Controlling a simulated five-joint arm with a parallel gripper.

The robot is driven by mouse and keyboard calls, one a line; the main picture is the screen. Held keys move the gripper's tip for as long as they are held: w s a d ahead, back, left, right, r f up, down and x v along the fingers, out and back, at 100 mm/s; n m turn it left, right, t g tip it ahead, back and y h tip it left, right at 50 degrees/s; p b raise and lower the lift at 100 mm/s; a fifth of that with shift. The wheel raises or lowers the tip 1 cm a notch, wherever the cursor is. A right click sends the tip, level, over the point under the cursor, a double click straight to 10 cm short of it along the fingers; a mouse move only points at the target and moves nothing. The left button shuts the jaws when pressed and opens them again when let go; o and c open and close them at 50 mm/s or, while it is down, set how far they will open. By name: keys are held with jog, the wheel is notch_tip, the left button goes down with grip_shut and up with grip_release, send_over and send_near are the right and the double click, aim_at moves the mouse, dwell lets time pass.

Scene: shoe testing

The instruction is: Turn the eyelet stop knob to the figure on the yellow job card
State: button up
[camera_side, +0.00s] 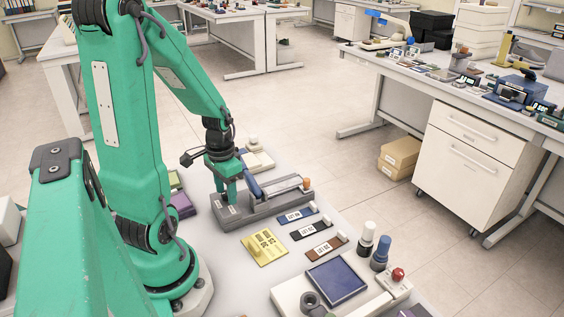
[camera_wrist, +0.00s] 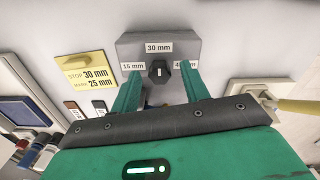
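The yellow job card (camera_wrist: 88,72) stands left in the wrist view; its top line reads "STOP 30 mm", and the lower line ends in 25 mm. It also shows in the side view (camera_side: 264,247). The eyelet stop knob (camera_wrist: 159,71) is black, on a grey housing (camera_wrist: 132,45) with labels 15 mm at left, 30 mm at top and a partly hidden one at right. Its white line looks upright, in line with the 30 mm label. My gripper (camera_wrist: 160,88) is open, its green fingers apart on either side of the knob. In the side view it (camera_side: 227,198) is low at the grey fixture.
Blue, black and brown labelled strips (camera_side: 310,228) lie right of the fixture. A pale base with a dark blue pad (camera_side: 337,279), bottles (camera_side: 367,236) and a red knob (camera_side: 398,274) stand in front. A pale block (camera_side: 257,157) sits behind my gripper.

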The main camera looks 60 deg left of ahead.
aim_at(226, 193)
jog(key=shift+r, duration=0.1)
dwell(0.3)
jog(key=shift+r, duration=3.8)
